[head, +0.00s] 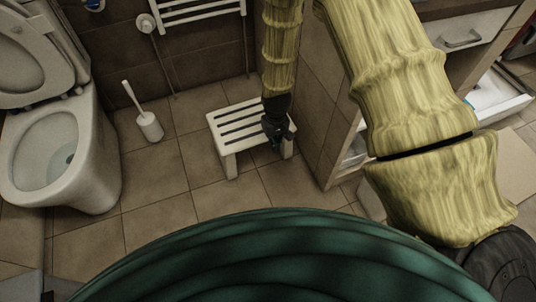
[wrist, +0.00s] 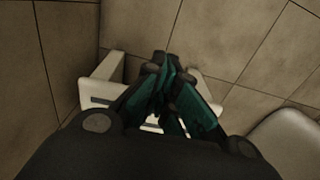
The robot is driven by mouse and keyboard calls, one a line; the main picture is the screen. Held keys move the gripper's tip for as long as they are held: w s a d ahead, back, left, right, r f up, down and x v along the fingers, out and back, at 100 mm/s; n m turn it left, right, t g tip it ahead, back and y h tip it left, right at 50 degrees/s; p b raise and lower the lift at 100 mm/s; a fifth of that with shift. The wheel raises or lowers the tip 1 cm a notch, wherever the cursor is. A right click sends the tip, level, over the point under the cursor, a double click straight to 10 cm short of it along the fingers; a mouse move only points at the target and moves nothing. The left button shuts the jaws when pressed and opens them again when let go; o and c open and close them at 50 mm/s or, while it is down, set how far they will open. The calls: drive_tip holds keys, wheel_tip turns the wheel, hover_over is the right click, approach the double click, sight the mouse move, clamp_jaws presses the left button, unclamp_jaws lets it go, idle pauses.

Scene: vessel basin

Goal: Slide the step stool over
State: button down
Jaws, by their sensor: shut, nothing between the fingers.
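The white step stool (head: 232,128) stands upright on the tiled floor in the head view, with slats across its top. My gripper (head: 276,140) is at the stool's right end and covers part of its top there. In the wrist view the gripper's fingers (wrist: 166,88) are closed together and hold nothing. Parts of the stool (wrist: 96,93) show on both sides of the fingers, and the rest is hidden behind them. I cannot tell whether the fingers touch the stool.
A toilet (head: 62,150) with its lid up stands at the left. A toilet brush in a white holder (head: 150,127) is between toilet and stool. A towel rail (head: 197,12) is on the back wall. A cabinet (head: 345,158) is to the right. Floor in front of the stool is clear.

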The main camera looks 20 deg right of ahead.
drive_tip(key=w+f+b, duration=0.6)
drive_tip(key=f+b, duration=0.1)
drive_tip(key=f, duration=0.4)
drive_tip(key=shift+w+f+b, duration=0.2)
drive_tip(key=shift+f+b, duration=0.1)
idle(0.4)
